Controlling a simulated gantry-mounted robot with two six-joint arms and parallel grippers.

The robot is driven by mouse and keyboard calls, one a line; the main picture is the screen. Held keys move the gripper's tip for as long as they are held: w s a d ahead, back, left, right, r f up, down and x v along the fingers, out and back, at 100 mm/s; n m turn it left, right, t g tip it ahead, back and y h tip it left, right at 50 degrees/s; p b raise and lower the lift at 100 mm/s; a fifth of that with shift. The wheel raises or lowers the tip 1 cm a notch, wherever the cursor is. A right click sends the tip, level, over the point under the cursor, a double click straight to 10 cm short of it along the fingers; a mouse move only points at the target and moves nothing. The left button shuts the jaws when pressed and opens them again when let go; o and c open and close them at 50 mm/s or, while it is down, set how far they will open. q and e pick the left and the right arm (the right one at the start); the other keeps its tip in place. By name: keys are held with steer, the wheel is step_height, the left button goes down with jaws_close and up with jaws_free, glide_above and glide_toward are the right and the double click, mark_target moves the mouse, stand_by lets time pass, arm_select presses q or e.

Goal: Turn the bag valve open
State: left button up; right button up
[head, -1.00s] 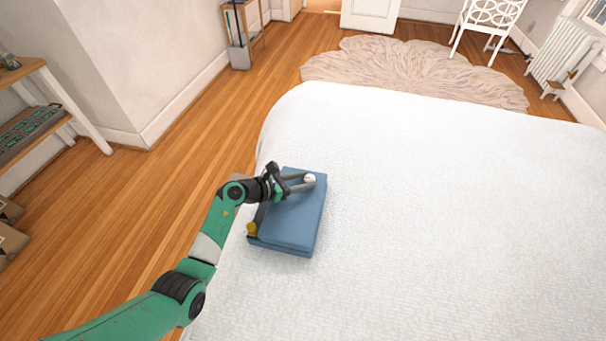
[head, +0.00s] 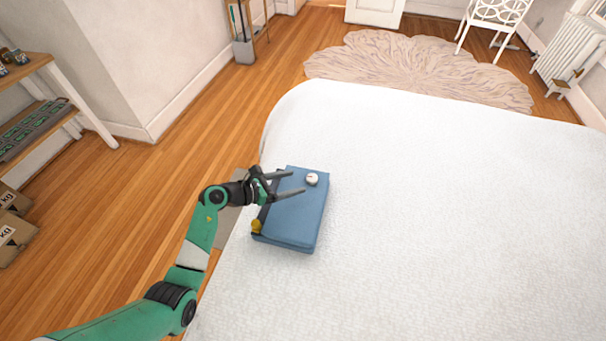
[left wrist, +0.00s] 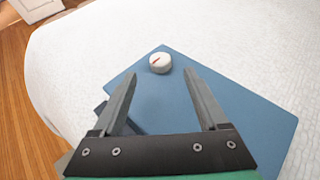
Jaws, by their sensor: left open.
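A flat blue bag (head: 298,222) lies on the white bed. A small round white valve (head: 312,179) sits on its top near the far right corner. The blue bag (left wrist: 240,105) also fills the middle of the left wrist view. My right gripper is not in view.
The white bed (head: 440,230) is bare to the right of the bag. A yellow item (head: 257,226) is at the bag's near left edge. A wooden shelf (head: 45,110) stands at the left, across the wood floor (head: 200,130).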

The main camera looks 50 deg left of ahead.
arm_select(q)
steer(key=p+v, duration=0.1)
steer(key=v, duration=0.4)
steer(key=shift+s+r+p, duration=0.15)
steer(key=shift+s+p, duration=0.15)
steer(key=shift+s, duration=0.05)
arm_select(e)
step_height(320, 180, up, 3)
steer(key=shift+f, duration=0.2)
